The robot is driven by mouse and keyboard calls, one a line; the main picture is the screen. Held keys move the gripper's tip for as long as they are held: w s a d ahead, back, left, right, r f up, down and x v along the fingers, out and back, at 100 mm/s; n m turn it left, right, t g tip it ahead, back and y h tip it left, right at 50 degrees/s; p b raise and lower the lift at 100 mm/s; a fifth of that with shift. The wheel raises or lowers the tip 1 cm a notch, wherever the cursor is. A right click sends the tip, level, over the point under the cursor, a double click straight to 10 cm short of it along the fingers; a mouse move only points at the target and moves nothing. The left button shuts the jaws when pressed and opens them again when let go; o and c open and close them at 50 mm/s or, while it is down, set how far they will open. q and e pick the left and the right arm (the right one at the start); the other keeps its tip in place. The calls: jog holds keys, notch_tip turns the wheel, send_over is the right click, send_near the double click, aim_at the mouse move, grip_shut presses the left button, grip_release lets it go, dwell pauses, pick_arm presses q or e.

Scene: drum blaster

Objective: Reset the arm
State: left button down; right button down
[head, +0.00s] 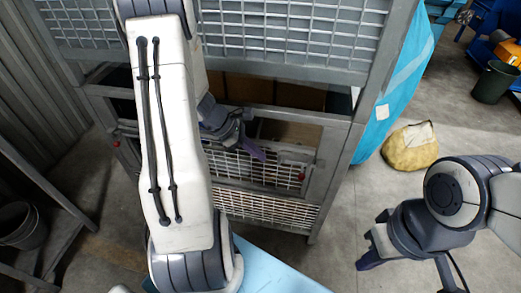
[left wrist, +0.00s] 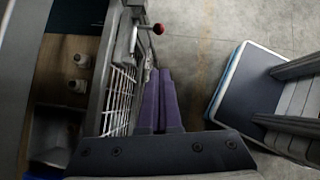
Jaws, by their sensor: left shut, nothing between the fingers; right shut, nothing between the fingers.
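My left arm reaches forward across the left-middle of the head view. Its gripper (head: 257,151) is at the front opening of the grey metal cage (head: 345,150). In the left wrist view its two purple fingers (left wrist: 159,100) lie together with nothing between them, beside the cage's mesh front. I cannot tell whether they touch the cage. My right gripper (head: 366,263) is at the lower right of the head view, over bare floor, shut and empty, pointing left.
A red-knobbed latch (left wrist: 158,29) sticks out from the cage close to the left fingers. White bottles (left wrist: 79,85) stand inside the cage. A yellow sack (head: 410,148) and a dark bin (head: 495,82) are on the floor at right. A metal rack (head: 50,190) stands at left.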

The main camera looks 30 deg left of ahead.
pick_arm(q)
jog(key=s+d+r+m+g+y+p, duration=0.1)
jog(key=s+d+r+m+g+p, duration=0.15)
jog(key=d+r+m, duration=0.45)
jog(key=s+d+r+m+g+p, duration=0.25)
jog(key=d+m, duration=0.35)
jog(key=d, duration=0.3)
jog(key=s+d+r+m+y+p, duration=0.2)
jog(key=s+d+r+m, duration=0.2)
jog(key=s+m, duration=0.3)
jog(key=s+d+r+m+t+y+p, duration=0.1)
jog(key=s+d+r+m+y+p, duration=0.1)
jog(key=s+d+r+m, duration=0.2)
jog(key=s+r+m, duration=0.3)
jog(key=m, duration=0.4)
jog(key=shift+s+r+y, duration=0.15)
jog(key=shift+s+y, duration=0.1)
jog(key=shift+y, duration=0.05)
